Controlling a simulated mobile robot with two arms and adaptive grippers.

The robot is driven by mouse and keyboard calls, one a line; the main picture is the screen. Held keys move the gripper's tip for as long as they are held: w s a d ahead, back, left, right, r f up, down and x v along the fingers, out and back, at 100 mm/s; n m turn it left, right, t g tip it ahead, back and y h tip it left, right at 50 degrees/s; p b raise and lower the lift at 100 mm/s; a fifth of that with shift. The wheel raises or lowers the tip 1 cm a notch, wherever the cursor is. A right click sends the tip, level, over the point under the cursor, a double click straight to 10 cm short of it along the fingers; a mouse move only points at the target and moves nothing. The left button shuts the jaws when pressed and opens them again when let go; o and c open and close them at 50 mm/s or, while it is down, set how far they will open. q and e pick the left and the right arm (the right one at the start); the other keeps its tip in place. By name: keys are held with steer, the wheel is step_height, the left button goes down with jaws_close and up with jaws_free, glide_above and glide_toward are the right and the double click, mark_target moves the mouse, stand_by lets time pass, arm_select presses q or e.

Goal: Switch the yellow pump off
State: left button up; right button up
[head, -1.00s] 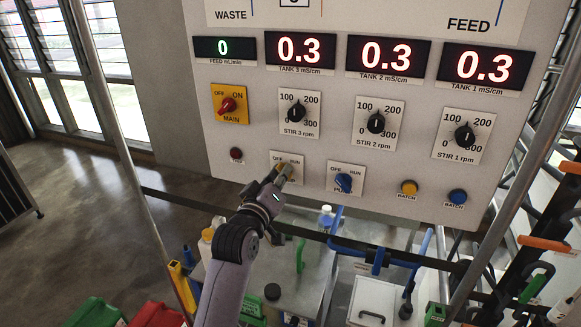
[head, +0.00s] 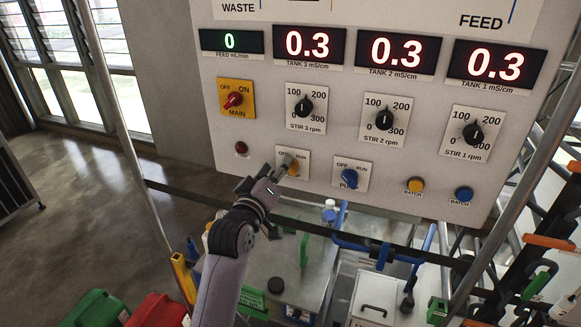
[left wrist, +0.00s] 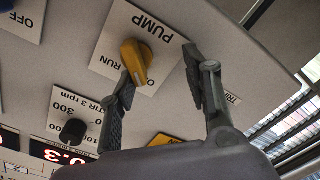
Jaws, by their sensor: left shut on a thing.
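The yellow pump knob (head: 293,168) sits on a white OFF/RUN plate (head: 303,156) low on the grey control panel. My left gripper (head: 284,165) is at this knob and hides part of it in the head view. In the left wrist view the yellow knob (left wrist: 137,62) shows on its PUMP plate (left wrist: 113,45), between the spread fingers and closer to the left one. I cannot tell exactly which mark the knob points to. My right gripper is not in view.
A blue pump knob (head: 349,178) is close on the right. The red main switch (head: 233,100) is above left, and a stir dial (head: 304,107) is above. A horizontal dark bar (head: 400,250) runs below the panel, with a metal bench and tubing beneath. The green feed display (head: 230,41) reads 0.

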arm_select(q)
steer(key=s+d, duration=0.1)
steer(key=s+d+p, duration=0.1)
steer(key=shift+s+d+n+h, duration=0.15)
steer(key=shift+d+n+h, duration=0.15)
steer(key=p, duration=0.2)
glide_toward(290, 171)
steer(key=w, duration=0.2)
steer(key=shift+w+d+r, duration=0.15)
steer(key=shift+w+d, duration=0.05)
steer(key=shift+d, duration=0.25)
steer(key=v, duration=0.8)
steer(key=shift+a+r, duration=0.15)
steer(key=shift+a, duration=0.05)
steer(key=shift+w, duration=0.1)
